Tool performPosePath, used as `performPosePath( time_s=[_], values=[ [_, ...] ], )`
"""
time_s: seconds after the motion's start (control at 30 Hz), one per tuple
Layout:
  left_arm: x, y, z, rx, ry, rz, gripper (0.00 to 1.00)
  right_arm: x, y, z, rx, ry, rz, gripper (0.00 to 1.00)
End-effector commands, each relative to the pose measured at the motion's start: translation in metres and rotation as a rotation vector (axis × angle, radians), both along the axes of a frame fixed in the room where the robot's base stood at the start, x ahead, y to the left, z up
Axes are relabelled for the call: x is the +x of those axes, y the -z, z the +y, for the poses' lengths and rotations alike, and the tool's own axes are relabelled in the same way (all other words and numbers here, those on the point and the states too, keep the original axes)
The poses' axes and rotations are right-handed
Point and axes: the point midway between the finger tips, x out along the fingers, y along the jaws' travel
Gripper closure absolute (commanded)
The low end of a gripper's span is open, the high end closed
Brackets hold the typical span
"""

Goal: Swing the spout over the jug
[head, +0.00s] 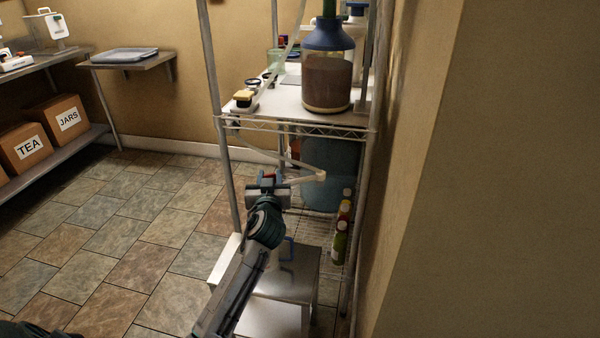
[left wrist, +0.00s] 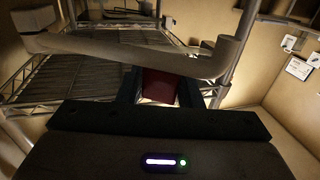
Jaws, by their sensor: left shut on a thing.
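The pale spout (head: 306,178) is a bent tube at the front of the wire rack, below the upper shelf. It also shows in the left wrist view (left wrist: 140,48), crossing above the jaws with a bend at each end. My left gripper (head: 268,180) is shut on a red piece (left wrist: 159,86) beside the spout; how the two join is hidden. A see-through vessel with a blue handle (head: 289,246), seemingly the jug, stands on a metal stool below, partly hidden by my arm. I cannot tell whether the spout end is over it. My right gripper is not in view.
A blue-capped carboy (head: 327,84) of brown liquid stands on the upper shelf. A blue bucket (head: 331,172) and several bottles (head: 340,243) are on the rack below. The stool (head: 270,312) is under my arm. A wall closes the right; the tiled floor at left is clear.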

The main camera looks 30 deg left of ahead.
Motion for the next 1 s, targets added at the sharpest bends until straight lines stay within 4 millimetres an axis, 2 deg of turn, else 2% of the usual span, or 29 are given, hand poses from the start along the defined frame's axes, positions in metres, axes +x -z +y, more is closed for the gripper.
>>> performPosePath(
  time_s=[0.47, 1.0],
  values=[
    [-0.005, 0.003, -0.002, 0.002, -0.022, 0.007, 0.78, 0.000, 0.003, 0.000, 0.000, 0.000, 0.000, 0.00],
    [-0.017, 0.002, -0.016, 0.002, -0.085, 0.005, 0.79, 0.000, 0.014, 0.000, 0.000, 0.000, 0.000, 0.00]
  ],
)
